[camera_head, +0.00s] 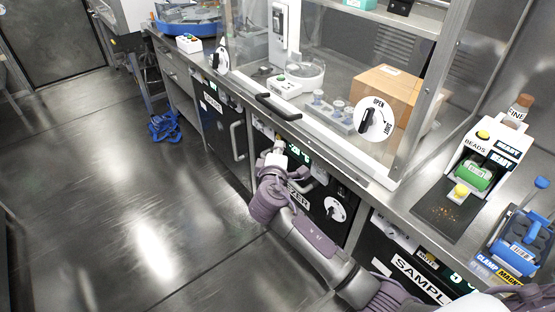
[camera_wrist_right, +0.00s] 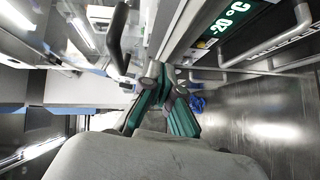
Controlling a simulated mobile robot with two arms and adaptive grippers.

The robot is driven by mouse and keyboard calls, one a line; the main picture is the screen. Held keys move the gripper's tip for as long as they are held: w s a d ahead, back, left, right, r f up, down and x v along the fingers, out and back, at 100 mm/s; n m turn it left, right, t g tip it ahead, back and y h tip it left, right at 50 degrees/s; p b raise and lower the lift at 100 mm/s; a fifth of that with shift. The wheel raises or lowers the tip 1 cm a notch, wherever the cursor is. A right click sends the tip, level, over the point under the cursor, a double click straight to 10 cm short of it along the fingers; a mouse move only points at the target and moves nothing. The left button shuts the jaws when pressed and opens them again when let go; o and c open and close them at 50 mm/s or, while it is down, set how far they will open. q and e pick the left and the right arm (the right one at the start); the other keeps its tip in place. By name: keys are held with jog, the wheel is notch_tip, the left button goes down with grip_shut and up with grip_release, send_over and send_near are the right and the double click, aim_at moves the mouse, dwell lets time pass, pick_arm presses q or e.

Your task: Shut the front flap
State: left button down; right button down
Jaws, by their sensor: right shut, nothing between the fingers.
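The clear-walled cabinet (camera_head: 300,43) stands on the bench, with a metal lower front edge (camera_head: 345,149). A black bar handle (camera_head: 278,107) sits at that front, and a black handle also shows in the right wrist view (camera_wrist_right: 117,35). I cannot tell clearly how far the front flap is open. My right gripper (camera_head: 279,146) is just below the handle, in front of the bench, apart from it in the head view. In the right wrist view its green-padded fingers (camera_wrist_right: 166,84) are together and empty. My left gripper is not in view.
A dial marked OPEN (camera_head: 375,118) is on the cabinet front. Inside are a cardboard box (camera_head: 388,91) and small jars. Below are freezer doors with bar handles (camera_head: 238,141). The floor (camera_head: 130,210) at left is mostly free.

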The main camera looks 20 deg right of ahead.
jog(key=w+d+f+b, duration=0.1)
jog(key=w+d+b, duration=0.1)
jog(key=w+d, duration=0.2)
jog(key=shift+w+d+f, duration=0.25)
jog(key=shift+w+d, duration=0.15)
jog(key=shift+d, duration=0.2)
